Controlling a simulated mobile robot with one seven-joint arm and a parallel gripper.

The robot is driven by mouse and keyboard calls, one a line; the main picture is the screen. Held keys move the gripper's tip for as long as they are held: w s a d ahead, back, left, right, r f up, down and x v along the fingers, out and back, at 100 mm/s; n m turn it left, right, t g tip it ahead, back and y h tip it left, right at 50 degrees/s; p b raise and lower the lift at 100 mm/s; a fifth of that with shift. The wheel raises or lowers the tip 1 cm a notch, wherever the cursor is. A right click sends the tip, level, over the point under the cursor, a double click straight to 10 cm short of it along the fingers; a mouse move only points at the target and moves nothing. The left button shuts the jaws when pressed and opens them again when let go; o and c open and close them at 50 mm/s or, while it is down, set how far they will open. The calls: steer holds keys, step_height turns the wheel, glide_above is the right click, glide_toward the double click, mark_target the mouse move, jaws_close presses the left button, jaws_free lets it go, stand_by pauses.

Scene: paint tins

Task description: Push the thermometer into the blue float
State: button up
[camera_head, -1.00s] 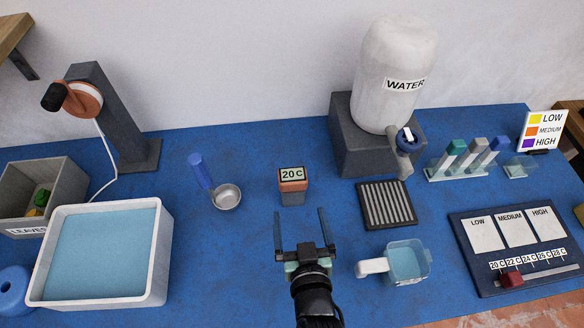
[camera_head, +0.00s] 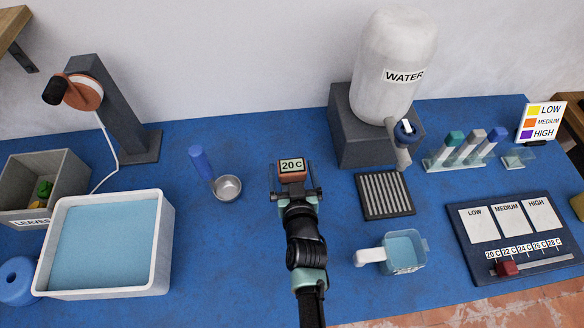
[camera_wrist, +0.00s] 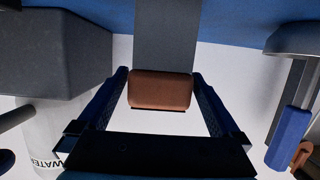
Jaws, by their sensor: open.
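The thermometer (camera_head: 292,166) is a small block with an orange-brown body and a display reading 20 C. It stands on the blue table in the middle of the head view. In the wrist view its brown body (camera_wrist: 160,89) shows between my fingers. The blue float (camera_head: 15,282) is a ring with a hole, lying on the table at the far left, apart from my gripper.
A white tub of water (camera_head: 162,245) stands right of the float, with a leaf bin (camera_head: 75,170) behind. A drain grate (camera_head: 384,194) and a measuring jug (camera_head: 404,252) are to the right, before the water tank (camera_head: 393,65).

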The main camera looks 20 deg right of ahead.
steer(key=shift+w, duration=0.1)
steer(key=c, duration=1.2)
step_height(320, 180, up, 10)
steer(key=p, duration=0.2)
steer(key=shift+p, duration=0.35)
